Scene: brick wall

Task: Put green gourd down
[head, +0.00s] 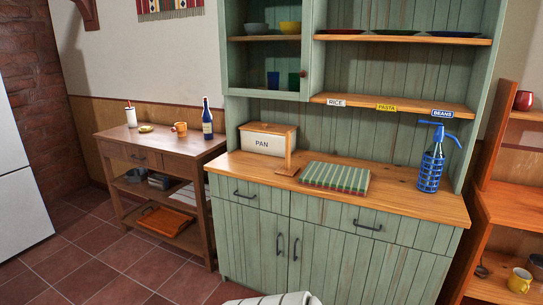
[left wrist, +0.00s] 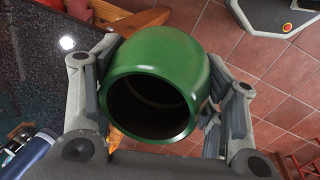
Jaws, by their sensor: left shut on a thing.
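A green gourd (left wrist: 160,57), round-bodied with a wide open mouth and a dark hollow inside, fills the middle of the left wrist view. My left gripper (left wrist: 156,97) is shut on it, one finger at each side of the body. The mouth faces the wrist camera. Below the gourd are red floor tiles and, at the left, a dark speckled surface.
In the head view, a green cabinet with a wooden counter (head: 420,203) holds a PAN box (head: 262,143), a striped cloth (head: 336,177) and a blue siphon bottle (head: 432,165). The counter's front right is clear.

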